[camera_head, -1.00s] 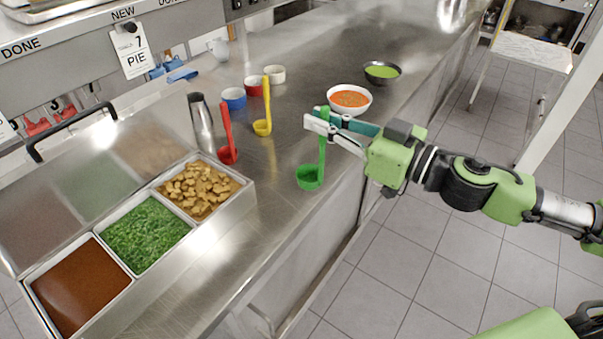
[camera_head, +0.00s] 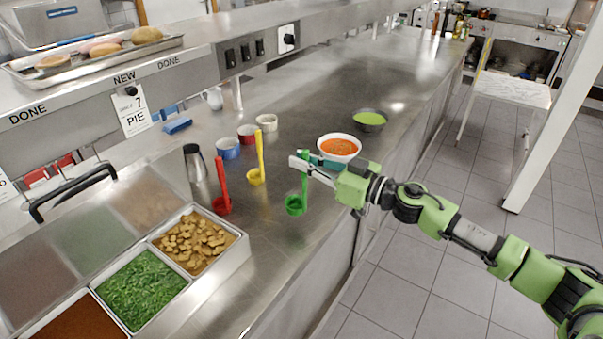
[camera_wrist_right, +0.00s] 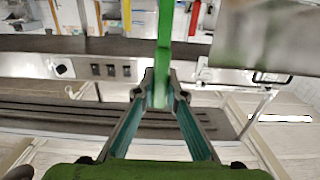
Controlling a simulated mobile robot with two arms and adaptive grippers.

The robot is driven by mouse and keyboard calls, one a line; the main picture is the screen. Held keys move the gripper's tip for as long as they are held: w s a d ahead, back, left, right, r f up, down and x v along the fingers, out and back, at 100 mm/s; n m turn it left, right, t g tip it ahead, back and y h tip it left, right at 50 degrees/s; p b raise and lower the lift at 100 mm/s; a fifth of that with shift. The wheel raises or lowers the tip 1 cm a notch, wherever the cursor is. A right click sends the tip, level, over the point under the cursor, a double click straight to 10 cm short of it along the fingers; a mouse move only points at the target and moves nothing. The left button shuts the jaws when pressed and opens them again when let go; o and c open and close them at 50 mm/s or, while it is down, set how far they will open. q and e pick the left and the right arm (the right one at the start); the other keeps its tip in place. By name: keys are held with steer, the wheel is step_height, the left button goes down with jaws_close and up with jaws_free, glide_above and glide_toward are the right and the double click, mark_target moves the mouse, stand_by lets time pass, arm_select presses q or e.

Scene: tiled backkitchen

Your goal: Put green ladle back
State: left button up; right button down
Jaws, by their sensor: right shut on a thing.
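The green ladle (camera_head: 296,203) hangs upright, bowl down, over the front part of the steel counter; whether its bowl touches the counter is unclear. My right gripper (camera_head: 303,163) is shut on its handle, coming in from the right. In the right wrist view the green handle (camera_wrist_right: 165,50) runs between the fingertips of my right gripper (camera_wrist_right: 160,88). A yellow ladle (camera_head: 257,176) and a red ladle (camera_head: 222,203) stand upright on the counter to the left. My left gripper is out of view.
A white bowl of orange soup (camera_head: 339,147) is just behind my right gripper, with a dark bowl of green soup (camera_head: 369,120) beyond. Blue (camera_head: 228,148), red (camera_head: 247,133) and white (camera_head: 267,122) cups stand farther back. Food pans (camera_head: 195,243) fill the lower left.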

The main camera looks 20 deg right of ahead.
steer(key=shift+w+f, duration=0.35)
steer(key=shift+f, duration=0.55)
steer(key=shift+w+f, duration=0.35)
steer(key=shift+f, duration=0.55)
steer(key=shift+w+f, duration=0.35)
steer(key=shift+f, duration=0.55)
steer(key=shift+f, duration=0.15)
steer(key=c, duration=2.1)
jaws_free()
steer(key=shift+r, duration=0.2)
steer(key=shift+b+v, duration=1.8)
steer(key=shift+v, duration=4.25)
